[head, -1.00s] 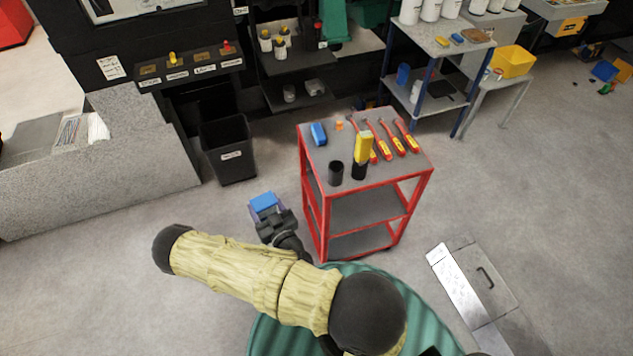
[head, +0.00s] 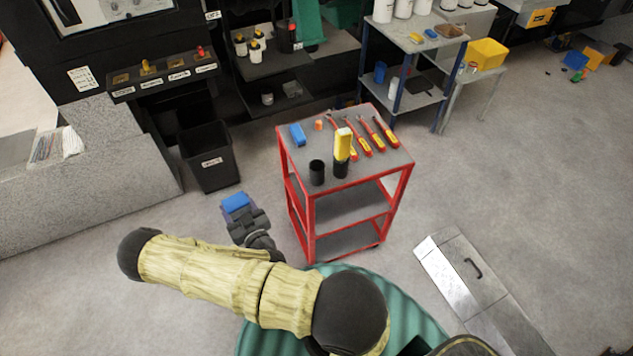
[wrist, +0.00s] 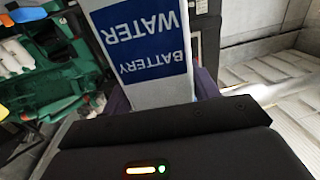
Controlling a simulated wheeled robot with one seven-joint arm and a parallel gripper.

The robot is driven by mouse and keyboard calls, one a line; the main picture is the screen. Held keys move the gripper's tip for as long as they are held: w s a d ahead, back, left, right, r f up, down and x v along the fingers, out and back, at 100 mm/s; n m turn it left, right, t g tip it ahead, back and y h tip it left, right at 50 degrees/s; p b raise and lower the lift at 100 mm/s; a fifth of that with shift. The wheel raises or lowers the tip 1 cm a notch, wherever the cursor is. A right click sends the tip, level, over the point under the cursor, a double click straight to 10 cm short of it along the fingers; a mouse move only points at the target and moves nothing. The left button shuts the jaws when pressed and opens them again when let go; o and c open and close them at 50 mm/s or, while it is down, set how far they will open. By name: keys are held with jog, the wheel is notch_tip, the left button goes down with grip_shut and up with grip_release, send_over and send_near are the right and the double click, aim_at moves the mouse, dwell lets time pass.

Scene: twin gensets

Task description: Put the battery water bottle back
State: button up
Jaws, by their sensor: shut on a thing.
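The battery water bottle (wrist: 150,45) fills the middle of the wrist view, white with a blue label whose words appear upside down. My gripper (wrist: 163,92) is shut on it, with purple finger parts showing at its sides. In the head view my gripper (head: 243,214) is left of the red cart, held above open floor. A blue part of the held bottle (head: 235,203) shows at its tip. The rest of the bottle is hidden there.
A black bin (head: 208,157) stands behind my gripper. A dark shelf (head: 272,64) holds small bottles. A blue-framed shelf (head: 415,45) holds white containers. A metal floor hatch (head: 470,275) lies at right.

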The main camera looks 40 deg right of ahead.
jog(key=w+d+r+m+g+h+b, duration=0.25)
jog(key=w+d+h+b, duration=0.2)
jog(key=d, duration=0.25)
jog(key=w+d+r+m+g+h+b, duration=0.1)
jog(key=w+d+r+m+h+b, duration=0.1)
jog(key=w+d+m+h+b, duration=0.45)
jog(key=s+d+r+m+g+h+b, duration=0.1)
jog(key=s+d+r+g+b, duration=0.3)
jog(key=d, duration=0.6)
jog(key=s+d+r+m+g+h+b, duration=0.1)
jog(key=s+d+r+h+b, duration=0.1)
jog(key=s+d+r+b, duration=0.5)
jog(key=w+d+f+p, duration=0.1)
jog(key=w+f+p, duration=0.1)
jog(key=f, duration=0.5)
jog(key=shift+w+d+f+n+y+p, duration=0.2)
jog(key=shift+w+d+n+y+p, duration=0.15)
jog(key=shift+w, duration=0.55)
jog(key=shift+f, duration=2.1)
